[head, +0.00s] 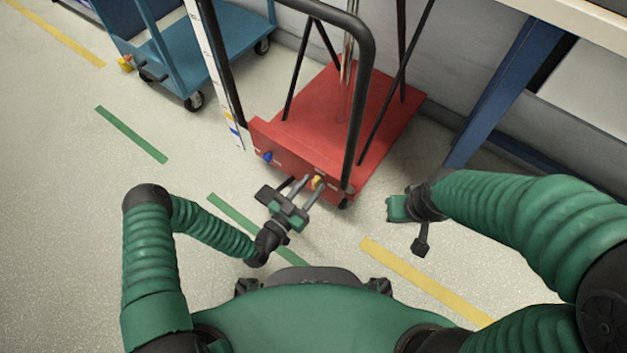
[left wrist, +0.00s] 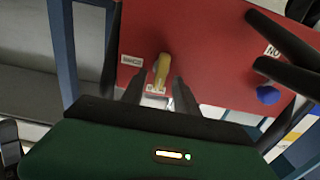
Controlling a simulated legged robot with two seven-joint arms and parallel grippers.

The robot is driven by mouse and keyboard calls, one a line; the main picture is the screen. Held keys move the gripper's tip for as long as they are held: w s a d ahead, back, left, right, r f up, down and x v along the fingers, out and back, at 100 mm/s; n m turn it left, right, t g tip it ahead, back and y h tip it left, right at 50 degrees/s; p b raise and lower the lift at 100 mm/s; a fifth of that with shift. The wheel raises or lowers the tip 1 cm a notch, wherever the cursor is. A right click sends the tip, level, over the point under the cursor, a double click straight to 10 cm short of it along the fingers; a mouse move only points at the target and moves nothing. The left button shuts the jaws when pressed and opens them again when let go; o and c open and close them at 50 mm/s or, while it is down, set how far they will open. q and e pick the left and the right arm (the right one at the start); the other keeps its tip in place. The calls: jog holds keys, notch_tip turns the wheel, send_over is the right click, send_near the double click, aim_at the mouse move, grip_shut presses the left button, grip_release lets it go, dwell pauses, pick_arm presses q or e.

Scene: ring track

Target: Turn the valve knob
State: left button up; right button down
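The valve knob (head: 317,182) is a small yellow handle on the front face of the red cart (head: 335,112). In the left wrist view, the knob (left wrist: 162,72) points upward, slightly tilted, with small white labels beside and below it. My left gripper (head: 311,181) is at the cart's front face. In the left wrist view, its two fingers (left wrist: 158,88) stand apart on either side of the knob, with gaps showing. My right gripper (head: 408,224) hangs above the floor to the right of the cart, away from the knob. Its fingers are not clear.
A blue knob (head: 267,157) sits left of the yellow one on the same face. The cart's black handle (head: 366,90) rises close to my left gripper. A blue cart (head: 178,54) stands at back left, a table leg (head: 503,82) at right. Floor at left is clear.

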pick_arm(q)
grip_shut()
dwell(0.3)
